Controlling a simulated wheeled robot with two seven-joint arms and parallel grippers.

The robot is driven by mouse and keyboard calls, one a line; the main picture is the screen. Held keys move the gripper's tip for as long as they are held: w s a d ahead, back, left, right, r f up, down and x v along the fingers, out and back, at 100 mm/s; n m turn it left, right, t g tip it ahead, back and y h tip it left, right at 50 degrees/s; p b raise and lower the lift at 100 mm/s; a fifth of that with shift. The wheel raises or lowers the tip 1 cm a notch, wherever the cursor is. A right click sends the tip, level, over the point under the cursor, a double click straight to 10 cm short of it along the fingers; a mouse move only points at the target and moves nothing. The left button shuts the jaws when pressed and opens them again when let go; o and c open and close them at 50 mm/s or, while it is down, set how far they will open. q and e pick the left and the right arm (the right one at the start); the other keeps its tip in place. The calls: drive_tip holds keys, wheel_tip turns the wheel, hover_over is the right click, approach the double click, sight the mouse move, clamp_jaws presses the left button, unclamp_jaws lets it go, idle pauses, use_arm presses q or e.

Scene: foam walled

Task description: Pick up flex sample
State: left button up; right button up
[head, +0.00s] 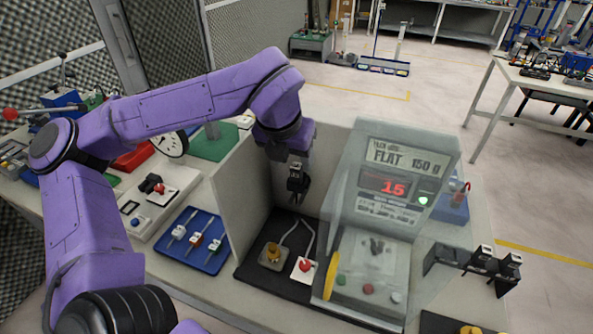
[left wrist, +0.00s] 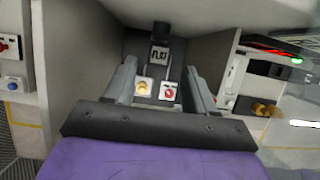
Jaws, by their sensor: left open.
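The flex sample appears to be a small dark block with a pale label, partly legible, in the left wrist view (left wrist: 159,54). I cannot tell the exact gap between fingers and block. My right gripper is not clearly seen.
The bay's grey wall (head: 240,187) stands left. A yellow knob (head: 273,254) and red knob (head: 304,265) sit on the black mat below. A clear-cased tester (head: 386,190) stands right, beside a dark bracket (head: 462,260). A blue tray (head: 188,262) lies left.

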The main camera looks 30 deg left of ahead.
sight(296, 166)
use_arm(q)
drive_tip(key=x, duration=0.3)
drive_tip(key=shift+w+a+p, duration=0.1)
drive_tip(key=shift+w+p, duration=0.25)
drive_tip(key=shift+w, duration=0.1)
drive_tip(key=shift+f, duration=0.3)
drive_tip(key=shift+s+a, duration=0.1)
drive_tip(key=shift+s, duration=0.1)
drive_tip(key=shift+w, duration=0.1)
clamp_jaws()
